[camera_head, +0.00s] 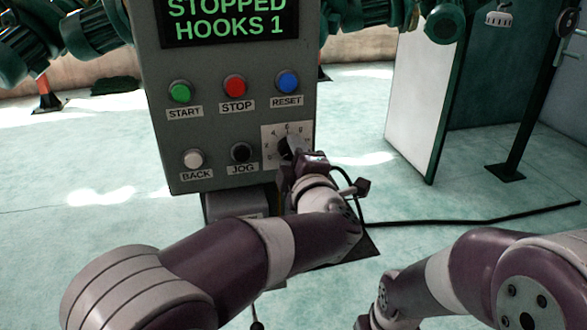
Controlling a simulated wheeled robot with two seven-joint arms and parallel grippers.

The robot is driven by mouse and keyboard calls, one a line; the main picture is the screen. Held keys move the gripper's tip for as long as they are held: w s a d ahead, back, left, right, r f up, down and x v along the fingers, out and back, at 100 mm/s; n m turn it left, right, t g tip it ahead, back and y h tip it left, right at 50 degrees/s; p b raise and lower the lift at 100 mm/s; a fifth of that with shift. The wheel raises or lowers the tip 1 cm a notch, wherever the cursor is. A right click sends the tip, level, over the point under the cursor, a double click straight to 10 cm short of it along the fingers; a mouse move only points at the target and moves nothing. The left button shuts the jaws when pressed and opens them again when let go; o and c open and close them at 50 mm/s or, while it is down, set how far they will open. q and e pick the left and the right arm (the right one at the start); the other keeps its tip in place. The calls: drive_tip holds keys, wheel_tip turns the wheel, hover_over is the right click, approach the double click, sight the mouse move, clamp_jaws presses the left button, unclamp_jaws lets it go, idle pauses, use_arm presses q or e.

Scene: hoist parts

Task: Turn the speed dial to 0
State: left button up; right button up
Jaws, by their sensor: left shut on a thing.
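The speed dial (283,148) is at the lower right of the grey control box (215,133), on a light square plate with marks around it. My left gripper (290,155) is at the dial, shut on its knob. The gripper and wrist cover the lower right of the dial plate, so the knob and where it points are mostly hidden. The display (229,18) above reads "STOPPED HOOKS 1". My right arm comes in at the lower right, and its gripper cannot be made out.
Close to the dial are the black JOG button (241,152), the blue RESET button (287,82), the red STOP button (235,86), the green START button (180,93) and the white BACK button (193,159). A black cable (470,218) lies on the floor to the right.

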use_arm(q)
drive_tip(key=shift+n+b, duration=0.45)
drive_tip(key=shift+n, duration=0.05)
drive_tip(key=shift+r, duration=0.1)
drive_tip(key=o, duration=1.1)
drive_tip(key=shift+c, duration=0.2)
drive_tip(key=s+d, duration=0.2)
drive_tip(key=s, duration=1)
drive_tip(key=shift+s+b, duration=0.25)
drive_tip(key=shift+b, duration=0.05)
drive_tip(key=shift+d, duration=0.1)
